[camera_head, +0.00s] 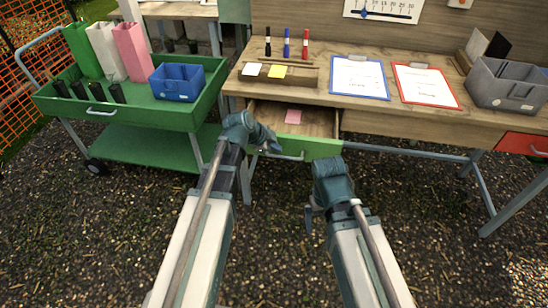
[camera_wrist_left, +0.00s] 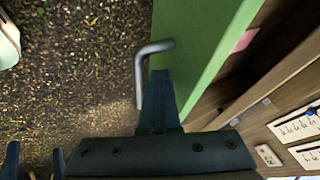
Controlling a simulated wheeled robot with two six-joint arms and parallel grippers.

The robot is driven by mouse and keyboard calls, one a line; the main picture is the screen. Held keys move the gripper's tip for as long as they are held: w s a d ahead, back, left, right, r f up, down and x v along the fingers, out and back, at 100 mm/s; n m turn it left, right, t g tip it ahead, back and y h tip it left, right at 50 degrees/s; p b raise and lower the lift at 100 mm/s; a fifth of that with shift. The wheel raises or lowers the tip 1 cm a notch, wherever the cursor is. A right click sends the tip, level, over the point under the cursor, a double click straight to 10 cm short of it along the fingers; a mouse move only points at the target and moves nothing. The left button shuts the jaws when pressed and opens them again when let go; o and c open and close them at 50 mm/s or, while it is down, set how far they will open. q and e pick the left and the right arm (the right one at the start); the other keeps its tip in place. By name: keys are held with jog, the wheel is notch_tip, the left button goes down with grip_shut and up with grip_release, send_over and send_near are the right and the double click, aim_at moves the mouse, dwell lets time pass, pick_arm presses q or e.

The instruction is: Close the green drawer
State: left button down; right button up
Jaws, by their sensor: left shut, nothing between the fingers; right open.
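The green drawer (camera_head: 322,149) under the wooden desk is pulled open, and a pink note (camera_head: 293,117) lies inside it. Its grey handle (camera_head: 290,156) is on the front. My left gripper (camera_head: 268,143) is shut and empty at the left part of the drawer front. In the left wrist view, its fingertips (camera_wrist_left: 162,78) are beside the handle (camera_wrist_left: 141,72) and close to the green front (camera_wrist_left: 198,45); I cannot tell whether they touch. My right gripper (camera_head: 311,214) is open and empty, in front of and below the drawer's right end.
A green cart (camera_head: 150,118) with a blue bin (camera_head: 178,83) stands to the left of the desk. Clipboards, markers and a grey bin (camera_head: 507,85) are on the desk top (camera_head: 325,90). A red drawer (camera_head: 522,144) is at the right. The gravel in front is clear.

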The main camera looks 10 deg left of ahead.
pick_arm(q)
jog(key=w, duration=1.9)
jog(key=shift+w, duration=0.5)
jog(key=shift+w+r, duration=0.1)
pick_arm(e)
jog(key=shift+r, duration=0.1)
